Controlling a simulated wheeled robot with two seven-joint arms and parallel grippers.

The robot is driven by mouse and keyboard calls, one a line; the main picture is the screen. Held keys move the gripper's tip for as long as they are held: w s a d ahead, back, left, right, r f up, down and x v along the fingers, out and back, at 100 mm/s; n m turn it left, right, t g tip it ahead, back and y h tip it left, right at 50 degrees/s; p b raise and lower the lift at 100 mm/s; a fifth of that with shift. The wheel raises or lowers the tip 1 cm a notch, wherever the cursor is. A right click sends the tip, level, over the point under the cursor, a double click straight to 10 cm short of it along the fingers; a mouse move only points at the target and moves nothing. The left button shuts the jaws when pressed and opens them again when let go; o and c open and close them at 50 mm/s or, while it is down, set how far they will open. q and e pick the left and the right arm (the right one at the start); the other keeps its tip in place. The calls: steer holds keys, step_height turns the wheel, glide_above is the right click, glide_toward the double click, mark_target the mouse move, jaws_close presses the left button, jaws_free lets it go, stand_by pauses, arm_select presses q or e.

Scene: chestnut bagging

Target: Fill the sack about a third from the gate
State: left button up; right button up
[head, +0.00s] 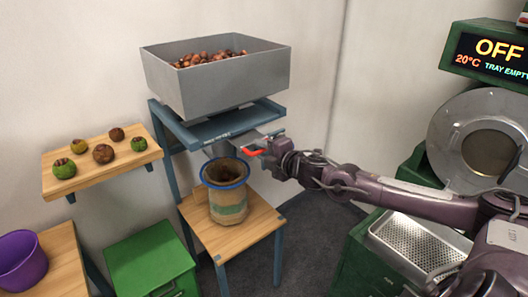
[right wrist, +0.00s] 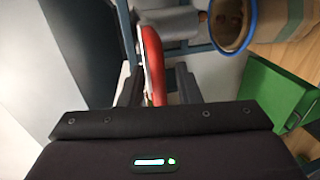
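The grey hopper (head: 215,82) holds a heap of chestnuts (head: 212,58) on a blue stand. Below it, the gate's red handle (head: 253,152) sticks out beside the spout (head: 222,148). The burlap sack (head: 229,205), with a blue rim and green band, stands upright under the spout; its inside is dark, and I cannot tell its fill. My right gripper (head: 268,150) is at the handle. In the right wrist view, the red handle (right wrist: 154,62) lies between my fingers (right wrist: 158,88), with a gap showing on its right side. My left gripper is out of view.
The sack stands on a wooden stand (head: 249,238). A shelf (head: 90,182) at left carries several chestnuts and husks. A purple bucket (head: 22,262) and green cabinet (head: 150,258) are at lower left. A perforated tray (head: 420,250) and OFF display (head: 495,55) are at right.

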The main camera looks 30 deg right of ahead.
steer(key=shift+s+r, duration=0.1)
steer(key=shift+s, duration=0.1)
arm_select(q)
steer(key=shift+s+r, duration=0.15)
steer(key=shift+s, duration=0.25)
arm_select(e)
steer(key=v, duration=0.8)
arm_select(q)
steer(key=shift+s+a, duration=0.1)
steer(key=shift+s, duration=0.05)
arm_select(e)
steer(key=shift+d, duration=0.1)
stand_by(1.1)
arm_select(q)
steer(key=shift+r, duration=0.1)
arm_select(e)
steer(key=shift+r, duration=0.1)
